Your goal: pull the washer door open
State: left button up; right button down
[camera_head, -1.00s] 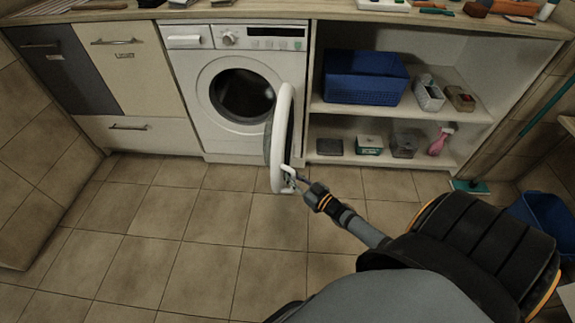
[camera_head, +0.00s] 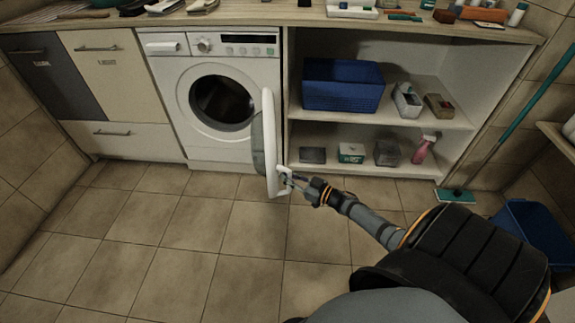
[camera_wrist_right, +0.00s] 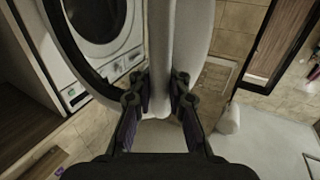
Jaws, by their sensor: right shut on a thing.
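The white washer (camera_head: 222,95) stands under the counter in the head view, with its dark drum opening (camera_head: 222,100) uncovered. Its round door (camera_head: 268,145) stands swung out from the front, seen nearly edge-on. My right gripper (camera_head: 288,180) is shut on the door's free edge, on the white handle part. In the right wrist view the two fingers of my right gripper (camera_wrist_right: 160,92) close on either side of the white door rim (camera_wrist_right: 172,45), and the washer front shows at upper left. My left gripper is not in view.
Right of the washer is an open shelf (camera_head: 410,115) with a blue basket (camera_head: 343,84) and several small items. A blue bucket (camera_head: 535,232) and a teal mop head (camera_head: 455,195) are at the right. The tiled floor (camera_head: 150,250) in front is clear.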

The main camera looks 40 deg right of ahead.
jog(key=shift+s+a+f, duration=0.15)
jog(key=shift+s+f, duration=0.2)
jog(key=c, duration=1.7)
grip_release()
jog(key=o, duration=0.4)
jog(key=shift+s+r, duration=0.1)
jog(key=shift+r, duration=0.15)
jog(key=v, duration=1.1)
jog(key=shift+s, duration=0.35)
jog(key=shift+f, duration=0.1)
